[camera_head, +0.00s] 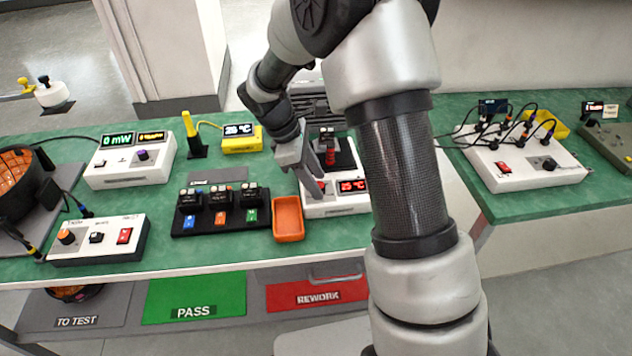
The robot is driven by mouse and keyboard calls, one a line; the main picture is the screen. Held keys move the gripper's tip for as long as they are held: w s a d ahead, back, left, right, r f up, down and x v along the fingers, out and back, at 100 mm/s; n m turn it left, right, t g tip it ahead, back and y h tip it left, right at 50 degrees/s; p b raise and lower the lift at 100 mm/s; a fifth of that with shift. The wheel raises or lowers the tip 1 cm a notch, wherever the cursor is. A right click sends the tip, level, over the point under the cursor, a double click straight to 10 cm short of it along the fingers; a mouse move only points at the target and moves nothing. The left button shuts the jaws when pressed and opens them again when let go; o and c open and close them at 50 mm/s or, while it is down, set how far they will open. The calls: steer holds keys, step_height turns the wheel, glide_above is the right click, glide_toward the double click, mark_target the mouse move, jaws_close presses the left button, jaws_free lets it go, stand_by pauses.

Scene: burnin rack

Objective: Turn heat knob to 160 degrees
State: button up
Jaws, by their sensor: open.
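A white heater unit (335,208) stands on the green bench in the middle. Its red-lit display (352,186) appears to read 25 °C. A red part (321,187) shows on its front, left of the display, right by my fingers. The heat knob cannot be made out; my gripper covers part of the unit's front. My gripper (312,183) is open and points down at the left part of the unit. Whether it touches anything is unclear.
A dark plate with a red-and-black piece (330,155) sits on the heater's top. An orange tray (289,219) and a black rack (220,212) stand left of it. A yellow thermometer box (241,146) is behind. A white box with cables (520,170) stands right.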

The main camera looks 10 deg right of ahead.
steer(key=shift+d+f, duration=0.1)
steer(key=shift+f, duration=0.2)
steer(key=c, duration=1)
steer(key=shift+r, duration=0.1)
